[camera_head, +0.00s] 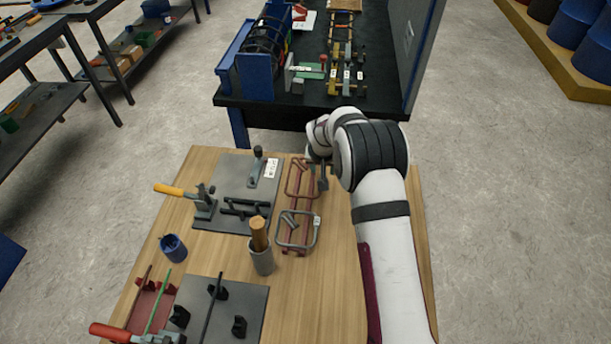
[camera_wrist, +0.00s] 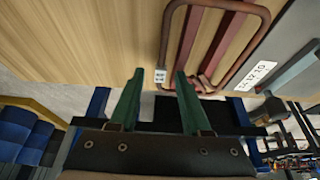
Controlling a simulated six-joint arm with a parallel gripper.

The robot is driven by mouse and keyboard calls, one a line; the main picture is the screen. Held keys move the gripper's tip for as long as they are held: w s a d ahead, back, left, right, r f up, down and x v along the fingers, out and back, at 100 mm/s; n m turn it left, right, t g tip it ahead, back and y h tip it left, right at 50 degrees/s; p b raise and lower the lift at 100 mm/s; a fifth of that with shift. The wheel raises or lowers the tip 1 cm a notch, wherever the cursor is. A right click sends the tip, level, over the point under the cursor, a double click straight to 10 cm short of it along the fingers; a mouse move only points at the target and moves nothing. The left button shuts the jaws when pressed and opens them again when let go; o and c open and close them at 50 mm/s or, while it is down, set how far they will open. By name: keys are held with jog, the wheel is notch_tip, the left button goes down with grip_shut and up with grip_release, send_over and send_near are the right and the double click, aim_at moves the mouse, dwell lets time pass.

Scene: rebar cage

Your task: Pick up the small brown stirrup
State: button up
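The small brown stirrup (camera_head: 288,181) is a rounded wire loop on a dark red rack (camera_head: 301,208) at the far part of the wooden table. In the wrist view the brown stirrup (camera_wrist: 254,46) lies across red rails, with a small white tag (camera_wrist: 160,76) at its near left corner. A grey stirrup (camera_head: 279,234) lies on the near end of the rack. My gripper (camera_head: 320,182) is just right of the brown stirrup. The fingers appear clear of the wire.
A grey plate (camera_head: 237,176) with clamps and a grey cup (camera_head: 262,260) with a wooden handle stand left of the rack. A dark workbench (camera_head: 300,103) is beyond the table. The table right of the rack is bare apart from my arm.

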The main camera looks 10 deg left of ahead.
grip_shut()
dwell(1.2)
